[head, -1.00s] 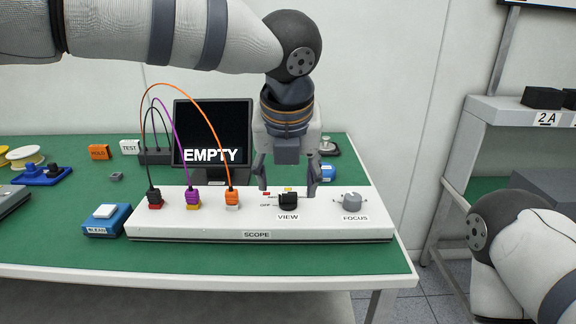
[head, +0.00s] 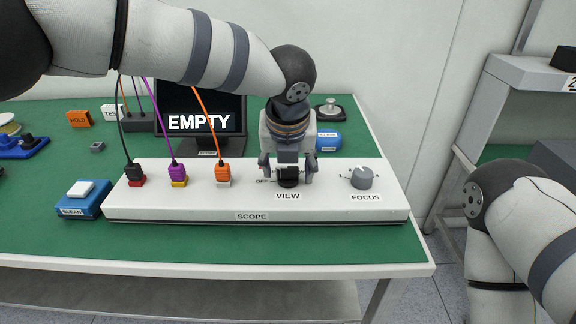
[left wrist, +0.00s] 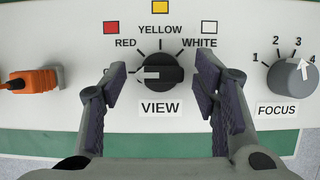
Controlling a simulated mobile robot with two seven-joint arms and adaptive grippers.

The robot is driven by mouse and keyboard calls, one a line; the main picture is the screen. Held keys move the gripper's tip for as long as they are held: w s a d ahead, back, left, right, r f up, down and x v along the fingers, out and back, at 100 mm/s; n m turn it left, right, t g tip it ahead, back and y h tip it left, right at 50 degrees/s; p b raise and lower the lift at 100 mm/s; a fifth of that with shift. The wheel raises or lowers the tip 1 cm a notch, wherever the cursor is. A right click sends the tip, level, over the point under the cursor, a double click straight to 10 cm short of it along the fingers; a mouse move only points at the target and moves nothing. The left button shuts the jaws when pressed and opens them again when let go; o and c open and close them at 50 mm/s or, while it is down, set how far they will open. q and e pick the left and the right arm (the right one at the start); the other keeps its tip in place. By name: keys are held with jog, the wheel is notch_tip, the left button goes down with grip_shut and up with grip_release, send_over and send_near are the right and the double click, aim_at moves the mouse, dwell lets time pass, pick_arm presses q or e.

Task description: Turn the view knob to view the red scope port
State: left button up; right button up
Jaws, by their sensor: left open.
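The black view knob (head: 288,181) sits on the white scope box (head: 330,205). In the left wrist view the knob (left wrist: 165,74) has its white pointer to the left, away from the RED, YELLOW and WHITE marks. My left gripper (head: 288,169) is open, with one finger on each side of the knob. In the left wrist view the fingers (left wrist: 160,88) look apart from it. The red scope port (head: 136,183) at the left end holds a black plug (head: 133,171). The monitor (head: 208,143) reads EMPTY. My right arm shows at the right edge; its gripper is out of view.
The focus knob (head: 361,177) stands right of the view knob. A purple plug (head: 178,171) and an orange plug (head: 222,172) with cables stand to its left. A blue block with a white button (head: 82,199) is beside the box. The green table front is clear.

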pick_arm(q)
jog(key=shift+r, duration=0.1)
jog(key=c, duration=1.2)
jog(key=shift+o, duration=0.2)
jog(key=shift+m, duration=0.3)
jog(key=shift+a+m+h+p, duration=0.1)
jog(key=shift+m+h+p, duration=0.3)
jog(key=shift+m, duration=0.5)
jog(key=m+h, duration=0.1)
jog(key=m, duration=0.1)
jog(key=shift+m, duration=0.3)
jog(key=shift+w+a+m+g+h+b, duration=0.1)
jog(key=shift+m+g+h+b, duration=0.45)
jog(key=shift+m, duration=1.25)
